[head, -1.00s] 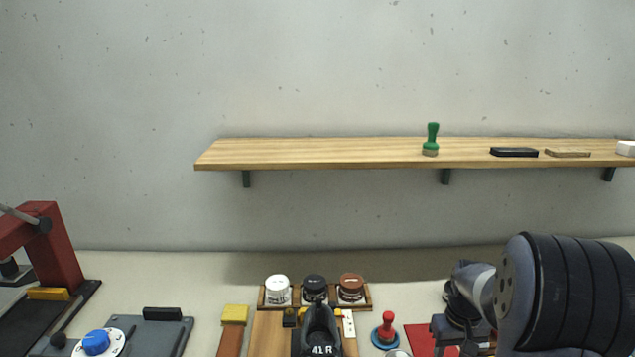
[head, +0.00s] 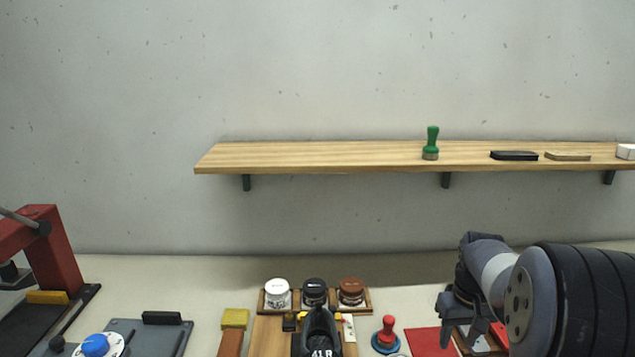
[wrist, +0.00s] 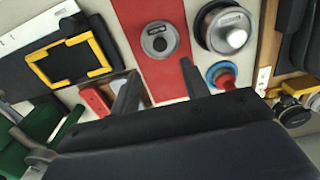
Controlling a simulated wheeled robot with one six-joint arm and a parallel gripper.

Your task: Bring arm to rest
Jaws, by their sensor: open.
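My gripper (head: 458,328) is at the lower right of the head view, above the bench near a red mat (head: 425,342). In the wrist view my gripper (wrist: 155,88) shows two dark fingers standing apart with nothing between them. Below it in the wrist view are the red mat (wrist: 150,12) with a round metal piece (wrist: 160,40) on it, and a small red block (wrist: 95,100) beside the left finger. My arm fills the lower right corner of the head view.
A red-handled stamp (head: 386,332) stands left of the mat. A rack (head: 362,307) holds three jars. A red press (head: 50,250) stands far left. A wooden shelf (head: 320,155) on the wall bears a green stamp (head: 431,143). Bench behind the rack is clear.

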